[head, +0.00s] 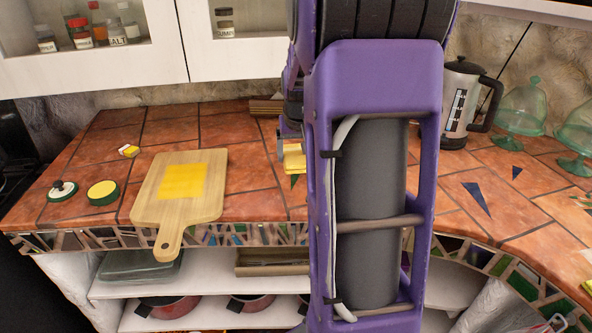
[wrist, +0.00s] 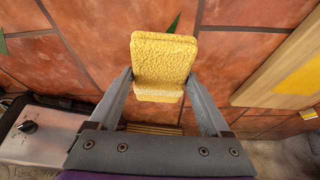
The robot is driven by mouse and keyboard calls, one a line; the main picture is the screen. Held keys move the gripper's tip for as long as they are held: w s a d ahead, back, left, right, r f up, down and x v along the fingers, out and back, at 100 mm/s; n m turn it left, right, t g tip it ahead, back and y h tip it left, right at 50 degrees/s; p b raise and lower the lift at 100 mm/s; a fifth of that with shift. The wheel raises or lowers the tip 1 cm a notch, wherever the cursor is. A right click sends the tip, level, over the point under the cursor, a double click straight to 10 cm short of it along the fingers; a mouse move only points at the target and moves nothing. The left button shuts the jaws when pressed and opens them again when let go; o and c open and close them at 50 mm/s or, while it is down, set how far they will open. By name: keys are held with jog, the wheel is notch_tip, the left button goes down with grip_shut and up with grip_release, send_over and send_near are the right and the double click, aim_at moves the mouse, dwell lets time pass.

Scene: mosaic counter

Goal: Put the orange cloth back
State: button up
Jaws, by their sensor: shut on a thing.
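My gripper (wrist: 160,78) is shut on a thick yellow sponge (wrist: 165,55), gripped by its sides above the tiled counter in the wrist view. In the head view, part of the sponge (head: 294,160) shows left of my arm, which hides much of my gripper. A flat yellow-orange square (head: 182,181), which looks like the cloth, lies on the wooden cutting board (head: 150,205). The square (wrist: 304,78) and the board (wrist: 262,85) also show at the right edge of the wrist view. My gripper is apart from both.
A small yellow-and-white item (head: 129,151) and two round dark-green-rimmed things, one a yellow-topped disc (head: 103,191), sit left of the board. A kettle (head: 460,105) and green glass domes (head: 521,108) stand right. Pots (head: 170,306) sit on the shelf below.

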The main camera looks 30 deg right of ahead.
aim_at(296, 179)
jog(key=shift+f+b, duration=0.3)
jog(key=shift+f, duration=2)
jog(key=shift+f, duration=0.15)
jog(key=o, duration=1.1)
jog(key=shift+o, duration=0.2)
jog(key=shift+r, duration=0.3)
jog(key=p+v, duration=0.1)
jog(key=v, duration=1)
jog(key=shift+r+p, duration=0.35)
jog(key=shift+s, duration=0.1)
